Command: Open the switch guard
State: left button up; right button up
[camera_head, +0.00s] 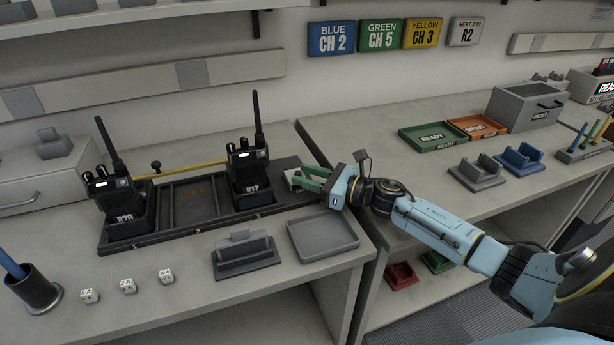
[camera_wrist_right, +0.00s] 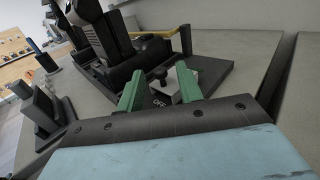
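A long dark charging rack (camera_head: 170,237) stands on the left bench, with a small light-grey switch plate (camera_head: 293,174) at its right end. My right gripper (camera_head: 301,178) reaches over this end from the right, its green fingers at the plate. In the right wrist view the fingers of my right gripper (camera_wrist_right: 160,73) are apart. A small dark knob-like part (camera_wrist_right: 159,74) and the pale plate with dark lettering (camera_wrist_right: 160,99) show between them. I cannot tell whether the guard is raised or touched. My left gripper is out of view.
Radios R20 (camera_head: 124,200) and R17 (camera_head: 248,165) stand in the rack, with a yellow bar (camera_head: 195,168) behind. An empty grey tray (camera_head: 322,238) and grey cradle (camera_head: 245,250) sit in front. A gap separates the right bench (camera_head: 400,185).

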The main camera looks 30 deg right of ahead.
jog(key=shift+w+a, duration=0.1)
jog(key=shift+w, duration=0.1)
grip_shut()
dwell(0.4)
